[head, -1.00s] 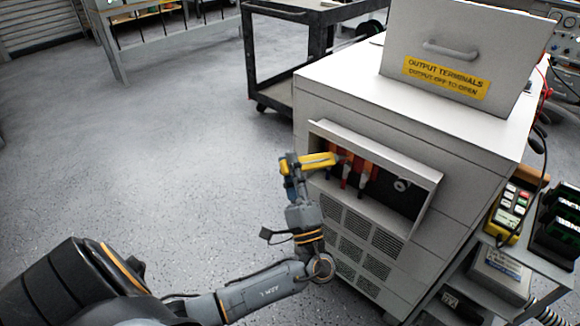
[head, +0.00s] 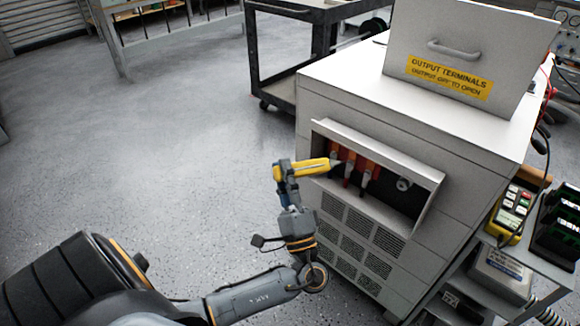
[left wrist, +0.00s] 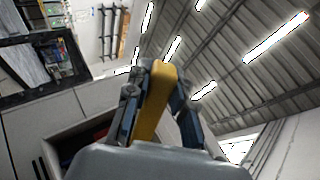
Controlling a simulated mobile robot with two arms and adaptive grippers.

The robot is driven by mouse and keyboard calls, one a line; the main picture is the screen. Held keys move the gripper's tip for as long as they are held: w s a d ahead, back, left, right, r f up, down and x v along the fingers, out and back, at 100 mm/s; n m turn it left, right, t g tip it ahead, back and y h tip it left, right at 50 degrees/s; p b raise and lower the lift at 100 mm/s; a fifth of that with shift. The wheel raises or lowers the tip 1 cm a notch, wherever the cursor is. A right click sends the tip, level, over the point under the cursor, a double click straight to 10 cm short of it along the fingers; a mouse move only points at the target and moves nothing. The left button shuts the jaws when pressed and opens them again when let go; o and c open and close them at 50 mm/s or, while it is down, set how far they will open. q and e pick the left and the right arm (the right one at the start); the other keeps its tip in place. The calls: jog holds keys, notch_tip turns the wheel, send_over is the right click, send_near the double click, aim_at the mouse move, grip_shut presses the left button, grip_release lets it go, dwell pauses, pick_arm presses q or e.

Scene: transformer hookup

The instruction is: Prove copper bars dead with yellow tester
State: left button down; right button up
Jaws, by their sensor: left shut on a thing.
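The yellow tester (head: 306,167) is held level in my left gripper (head: 284,178), its tip pointing right toward the opening in the grey cabinet. It also shows in the left wrist view (left wrist: 153,105), upright between the two fingers (left wrist: 158,95). The copper bars (head: 352,162) stand inside the recessed terminal opening, orange-brown at the top with dark and red leads below. The tester's tip appears just short of the bars in the head view; I cannot tell whether it touches. My right gripper is not in view.
The grey cabinet (head: 360,92) carries a removed cover (head: 455,60) labelled output terminals on top. A yellow-cased meter (head: 510,212) sits on a shelf (head: 545,262) at right. A black cart (head: 300,45) stands behind. The floor (head: 150,150) at left is clear.

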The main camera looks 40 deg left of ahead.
pick_arm(q)
jog(key=shift+s+a, duration=0.1)
jog(key=shift+s, duration=0.6)
jog(key=shift+s+a+p, duration=0.1)
jog(key=shift+s+p, duration=0.2)
jog(key=shift+s, duration=1)
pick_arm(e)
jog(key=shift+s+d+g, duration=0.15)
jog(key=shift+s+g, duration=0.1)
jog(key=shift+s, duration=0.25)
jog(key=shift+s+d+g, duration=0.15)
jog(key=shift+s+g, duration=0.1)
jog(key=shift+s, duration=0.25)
